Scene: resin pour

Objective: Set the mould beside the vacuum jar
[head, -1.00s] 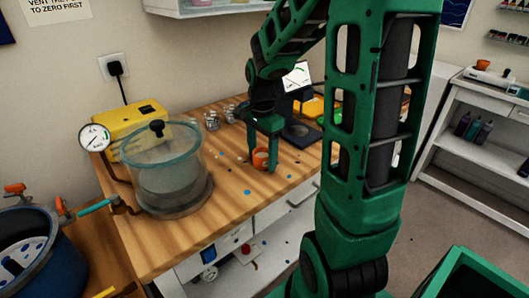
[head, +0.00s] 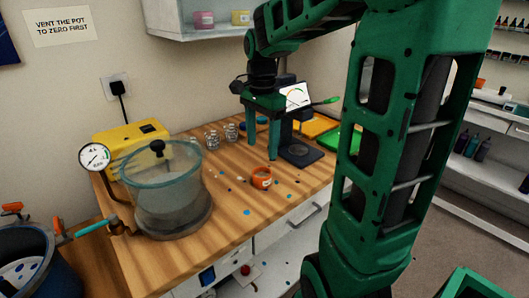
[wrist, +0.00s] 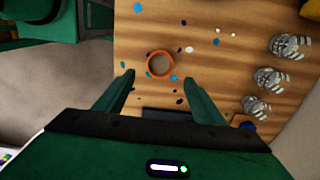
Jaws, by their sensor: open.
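The mould, a small orange round cup (head: 262,182), stands upright on the wooden bench, right of the vacuum jar with a gap of bare wood between them. It also shows in the wrist view (wrist: 172,67) as an orange ring. The vacuum jar (head: 172,200) is a large clear cylinder with a black-knobbed lid, at the left of the bench. My gripper (head: 262,157) is open and empty, above and behind the mould, fingers pointing down. In the wrist view my two fingertips (wrist: 161,78) are spread wide, with the mould ahead of them and apart from both.
A yellow pump (head: 130,140) and a round gauge (head: 94,157) stand behind the jar. Several small clear cups (head: 212,140) stand at the back. A dark scale (head: 300,153) is right of my gripper. Resin spots dot the bench. A blue pot (head: 30,262) is at lower left.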

